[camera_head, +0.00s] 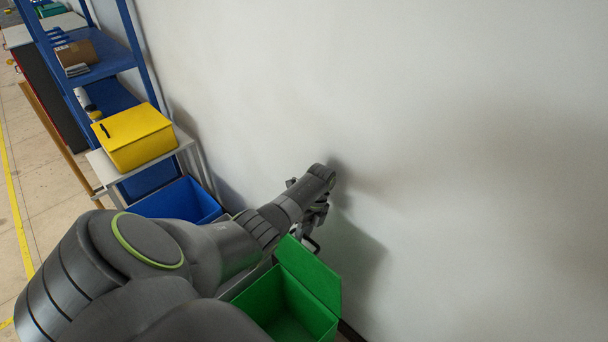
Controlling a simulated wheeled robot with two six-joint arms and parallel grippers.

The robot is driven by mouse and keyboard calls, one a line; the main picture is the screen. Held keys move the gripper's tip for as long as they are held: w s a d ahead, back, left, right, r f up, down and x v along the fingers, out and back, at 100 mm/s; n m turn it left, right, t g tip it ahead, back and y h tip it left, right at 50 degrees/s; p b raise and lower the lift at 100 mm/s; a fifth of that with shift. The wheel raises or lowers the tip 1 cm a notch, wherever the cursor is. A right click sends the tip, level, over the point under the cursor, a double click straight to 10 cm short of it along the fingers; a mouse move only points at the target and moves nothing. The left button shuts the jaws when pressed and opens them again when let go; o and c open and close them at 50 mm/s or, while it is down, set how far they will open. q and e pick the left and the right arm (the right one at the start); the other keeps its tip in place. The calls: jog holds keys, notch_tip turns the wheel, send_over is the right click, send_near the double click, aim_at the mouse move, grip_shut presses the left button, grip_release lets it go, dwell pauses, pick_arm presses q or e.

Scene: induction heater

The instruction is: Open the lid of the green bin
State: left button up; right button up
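The green bin (262,300) stands at the bottom middle of the head view, against the wall. Its lid (309,271) is raised and tilted back toward the wall, so the empty-looking inside of the bin shows. My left arm reaches in from the lower left, over the bin's left side. My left gripper (318,217) is behind the raised lid, between it and the wall. The fingers are small, dark and partly hidden by the wrist. I cannot tell whether they touch the lid or are open. My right gripper is not in view.
A yellow bin (135,137) with a shut lid sits on a white stand at the left. A blue bin (183,201) is below it, partly behind my arm. A blue shelf (105,60) holds a cardboard box (76,53). The white wall (460,130) bounds the right side.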

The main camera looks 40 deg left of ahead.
pick_arm(q)
jog(key=shift+o, duration=0.7)
jog(key=shift+w+a+r, duration=0.1)
jog(key=shift+w+a, duration=0.1)
jog(key=shift+w, duration=0.1)
jog(key=shift+s+r, duration=0.1)
jog(key=shift+r, duration=0.3)
notch_tip(320, 180, up, 7)
jog(key=shift+r+p, duration=0.1)
jog(key=shift+p, duration=0.2)
jog(key=shift+r+p, duration=0.6)
jog(key=shift+r, duration=0.5)
